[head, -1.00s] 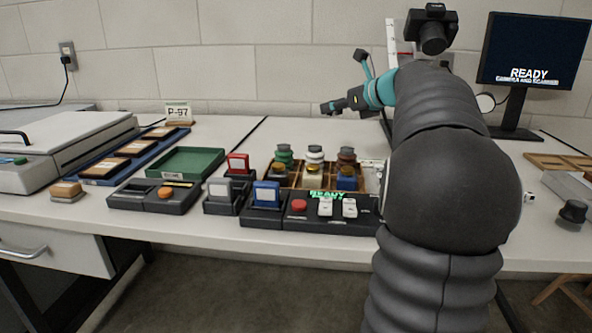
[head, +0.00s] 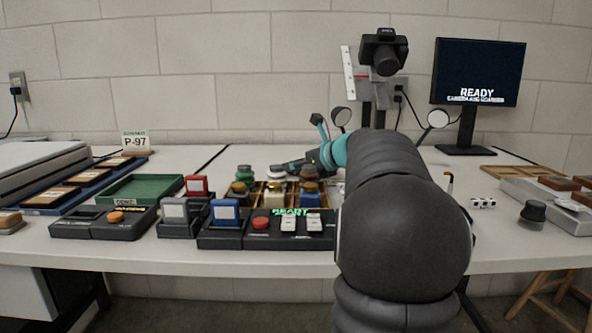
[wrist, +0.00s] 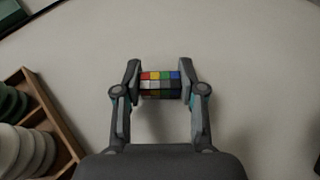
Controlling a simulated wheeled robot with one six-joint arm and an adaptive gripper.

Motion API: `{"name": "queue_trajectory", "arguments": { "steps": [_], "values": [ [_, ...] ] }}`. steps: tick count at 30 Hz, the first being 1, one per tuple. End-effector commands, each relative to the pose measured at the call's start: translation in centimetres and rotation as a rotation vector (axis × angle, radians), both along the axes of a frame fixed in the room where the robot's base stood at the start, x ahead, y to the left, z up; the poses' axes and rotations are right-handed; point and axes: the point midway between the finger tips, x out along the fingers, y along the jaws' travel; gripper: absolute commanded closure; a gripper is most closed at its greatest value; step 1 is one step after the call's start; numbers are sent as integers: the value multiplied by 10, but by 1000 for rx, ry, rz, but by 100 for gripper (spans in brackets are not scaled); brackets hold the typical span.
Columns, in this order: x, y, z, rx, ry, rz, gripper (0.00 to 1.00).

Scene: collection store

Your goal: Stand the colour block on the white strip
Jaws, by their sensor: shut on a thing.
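The colour block (wrist: 160,86), a small block with rows of coloured and grey squares, is between the fingers of my gripper (wrist: 160,79) in the wrist view. My gripper is shut on it from both sides, over bare pale table. In the head view my gripper (head: 294,166) shows only in part, low behind the jars, and I cannot make out the block there. I cannot tell the block's height above the table. No white strip shows clearly on the table; a pale upright strip (head: 348,75) with marks stands beside the camera stand.
A camera on a stand (head: 384,55) with round lamps and a monitor (head: 479,72) stand behind. A control box (head: 268,231) lies at the front. A dark knob (head: 533,212) is at right.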

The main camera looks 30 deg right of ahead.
Motion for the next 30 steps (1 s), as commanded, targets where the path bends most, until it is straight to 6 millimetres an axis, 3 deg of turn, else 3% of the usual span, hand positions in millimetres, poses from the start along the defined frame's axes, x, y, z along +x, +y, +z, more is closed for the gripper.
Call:
{"name": "queue_trajectory", "arguments": {
  "steps": [11,12,15,26,30],
  "values": [
    [0,0,-4,-1,-1,0,84],
    [0,0,-4,-1,-2,0,55],
    [0,0,-3,-1,-1,0,35],
    [0,0,1,-2,-1,0,35],
    [-15,-4,7,-2,-2,-3,35]
  ]
}}
